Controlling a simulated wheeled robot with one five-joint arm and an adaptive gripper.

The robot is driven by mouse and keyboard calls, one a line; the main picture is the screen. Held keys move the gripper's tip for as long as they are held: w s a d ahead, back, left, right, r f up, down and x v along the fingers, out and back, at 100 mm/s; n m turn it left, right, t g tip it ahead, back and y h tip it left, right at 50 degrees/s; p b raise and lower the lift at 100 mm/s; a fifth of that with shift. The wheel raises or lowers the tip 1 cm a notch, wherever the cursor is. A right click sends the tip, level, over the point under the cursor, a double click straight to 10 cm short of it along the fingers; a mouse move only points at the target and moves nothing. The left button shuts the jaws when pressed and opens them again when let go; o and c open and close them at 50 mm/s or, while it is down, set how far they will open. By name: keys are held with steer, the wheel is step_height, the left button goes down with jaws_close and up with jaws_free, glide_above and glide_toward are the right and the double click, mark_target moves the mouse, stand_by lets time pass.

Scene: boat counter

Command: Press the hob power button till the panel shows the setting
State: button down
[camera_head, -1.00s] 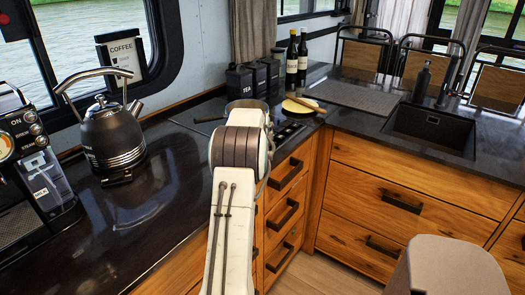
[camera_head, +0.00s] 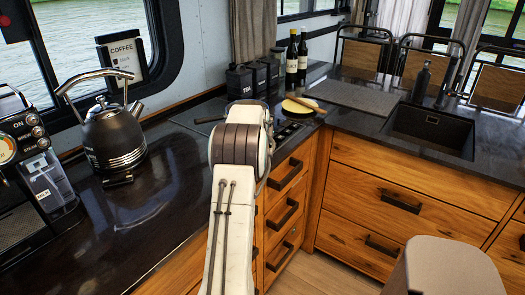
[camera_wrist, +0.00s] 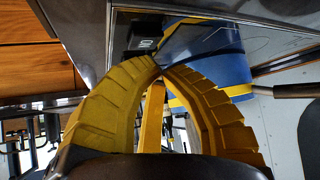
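The dark hob (camera_head: 198,112) is set in the counter beyond my arm in the head view, and my arm hides much of it. A row of small controls (camera_head: 287,131) shows at its right front edge. In the wrist view, my gripper (camera_wrist: 159,67) has its two yellow fingers curved together, tips meeting, with nothing visible between them. A small dark panel with a pale mark (camera_wrist: 145,43) lies just beyond the tips. I cannot tell whether it is the power button or a display, or whether the tips touch it.
A kettle (camera_head: 113,135) and a coffee machine (camera_head: 35,165) stand at left. A sink (camera_head: 432,128) is at right. A blue and yellow object (camera_wrist: 208,50) is close behind the fingertips.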

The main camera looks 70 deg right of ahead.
steer(key=shift+r, duration=0.15)
steer(key=shift+r+p, duration=1.85)
steer(key=shift+r, duration=0.55)
